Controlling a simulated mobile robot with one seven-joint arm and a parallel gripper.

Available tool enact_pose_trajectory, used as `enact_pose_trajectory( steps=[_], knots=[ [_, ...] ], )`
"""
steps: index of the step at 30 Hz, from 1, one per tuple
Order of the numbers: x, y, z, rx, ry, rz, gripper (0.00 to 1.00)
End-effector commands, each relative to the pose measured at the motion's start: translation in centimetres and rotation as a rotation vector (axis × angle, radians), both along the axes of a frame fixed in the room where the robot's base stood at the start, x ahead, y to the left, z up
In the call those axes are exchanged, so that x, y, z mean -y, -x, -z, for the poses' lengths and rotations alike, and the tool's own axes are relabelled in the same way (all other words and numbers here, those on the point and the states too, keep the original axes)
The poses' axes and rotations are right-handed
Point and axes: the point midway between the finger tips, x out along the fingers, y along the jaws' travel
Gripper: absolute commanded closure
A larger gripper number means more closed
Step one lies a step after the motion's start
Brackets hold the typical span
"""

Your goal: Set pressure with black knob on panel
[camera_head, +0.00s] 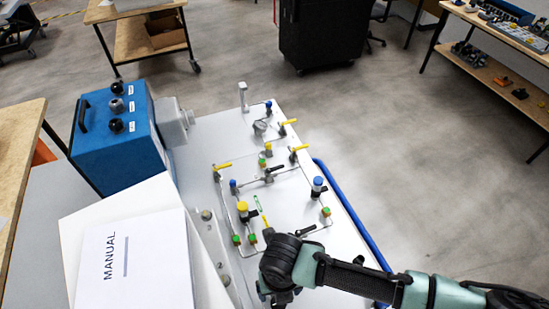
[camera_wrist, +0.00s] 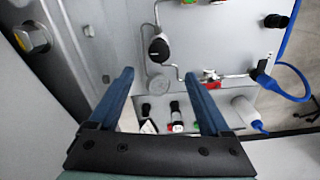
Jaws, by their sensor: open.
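A round black knob (camera_wrist: 159,50) with a white mark sits on the light grey panel (camera_wrist: 215,50) in the wrist view, joined to thin metal tubing. My gripper (camera_wrist: 159,74) is open and empty. Its two blue fingers are spread left and right, and the knob appears between and just beyond their tips, not gripped. In the head view my gripper is mostly hidden behind my wrist, over the near part of the panel (camera_head: 205,178). I cannot make out this knob there; my arm may cover it.
A blue box (camera_head: 118,150) with several black knobs stands at the left, with a white manual (camera_head: 140,265) in front. Yellow-handled valves (camera_head: 222,166) and tubing rise from the panel. A blue hose (camera_wrist: 285,60) lies right in the wrist view. Open floor lies right of the panel.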

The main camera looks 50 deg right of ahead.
Motion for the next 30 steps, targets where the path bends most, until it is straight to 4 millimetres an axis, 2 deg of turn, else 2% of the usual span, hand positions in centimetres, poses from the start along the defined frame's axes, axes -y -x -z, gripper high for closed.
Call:
enact_pose_trajectory(
  steps=[9,15,21,30],
  knots=[
    [-0.1,0.0,5.8,-0.002,-0.002,0.002,0.19],
    [-0.1,-0.1,8.6,0.000,-0.001,0.002,0.19],
    [-0.1,-0.1,10.0,0.001,-0.001,0.001,0.19],
    [0.0,0.0,10.3,0.001,0.000,0.001,0.19]
  ],
)
